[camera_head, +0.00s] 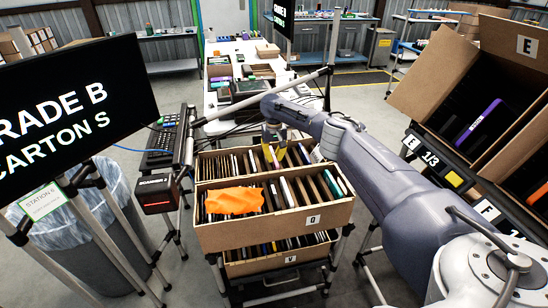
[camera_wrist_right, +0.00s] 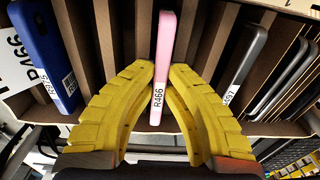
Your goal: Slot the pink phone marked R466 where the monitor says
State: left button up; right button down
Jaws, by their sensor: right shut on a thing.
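The pink phone marked R466 (camera_wrist_right: 161,75) stands upright among cardboard dividers in the right wrist view. My right gripper (camera_wrist_right: 162,92) has its yellow fingers closed on the phone's two sides. In the head view my right gripper (camera_head: 273,143) reaches down into the rear part of the middle carton rack; the phone there is too small to make out surely. The monitor (camera_head: 70,100) at the left reads "RADE B" and "CARTON S", its left edge cut off. No carton label S is readable. My left gripper is not in view.
Carton O (camera_head: 313,219) holds several phones and an orange cloth (camera_head: 234,201). Carton V (camera_head: 290,258) sits below it. Tilted carton E (camera_head: 525,50) is at the right. A blue phone (camera_wrist_right: 44,50) and a phone marked R497 (camera_wrist_right: 243,70) flank the gripper.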

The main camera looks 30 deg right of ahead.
jog(key=shift+f, duration=0.35)
dwell(0.7)
dwell(0.4)
jog(key=c, duration=1.5)
grip_release()
jog(key=shift+o, duration=0.2)
jog(key=shift+r, duration=0.1)
notch_tip(320, 180, up, 12)
notch_tip(320, 180, up, 7)
